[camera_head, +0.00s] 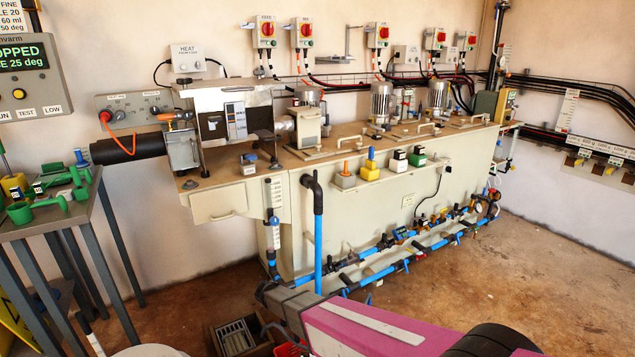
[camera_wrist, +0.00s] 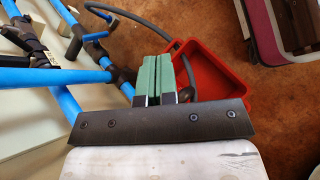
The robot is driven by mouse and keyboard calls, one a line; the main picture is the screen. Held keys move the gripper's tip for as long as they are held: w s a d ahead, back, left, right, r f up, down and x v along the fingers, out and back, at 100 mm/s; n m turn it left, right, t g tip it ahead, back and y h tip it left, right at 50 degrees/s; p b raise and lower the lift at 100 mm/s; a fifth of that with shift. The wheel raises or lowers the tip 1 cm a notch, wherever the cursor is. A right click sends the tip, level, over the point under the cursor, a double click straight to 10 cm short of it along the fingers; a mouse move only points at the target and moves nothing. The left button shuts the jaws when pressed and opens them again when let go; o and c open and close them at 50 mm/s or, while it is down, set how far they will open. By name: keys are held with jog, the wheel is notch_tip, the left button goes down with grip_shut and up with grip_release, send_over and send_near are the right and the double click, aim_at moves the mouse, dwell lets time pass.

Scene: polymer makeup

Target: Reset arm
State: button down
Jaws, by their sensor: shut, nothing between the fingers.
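In the wrist view, my gripper (camera_wrist: 164,62) has its two green fingers pressed together side by side, with nothing between them. It hangs above the floor, with the blue pipes (camera_wrist: 82,79) to its left and a red bin (camera_wrist: 238,78) just beyond and to its right. In the head view, my pink and grey arm (camera_head: 365,327) stretches across the lower middle from the right. My gripper's fingers cannot be made out in that view.
The cream bench (camera_head: 330,222) with machines on top runs along the wall, with blue pipes (camera_head: 318,240) along its front. A grey table (camera_head: 45,225) with green tools stands at the left. Brown floor (camera_head: 560,270) is open at the right.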

jog(key=s+d+r+m+y, duration=0.4)
jog(key=d+r+m, duration=0.3)
jog(key=d+r, duration=0.4)
jog(key=s+d+r+m+y, duration=0.5)
jog(key=d+r+m, duration=0.3)
jog(key=d+r, duration=0.3)
jog(key=d+y, duration=0.1)
jog(key=d, duration=0.2)
jog(key=shift+g, duration=0.4)
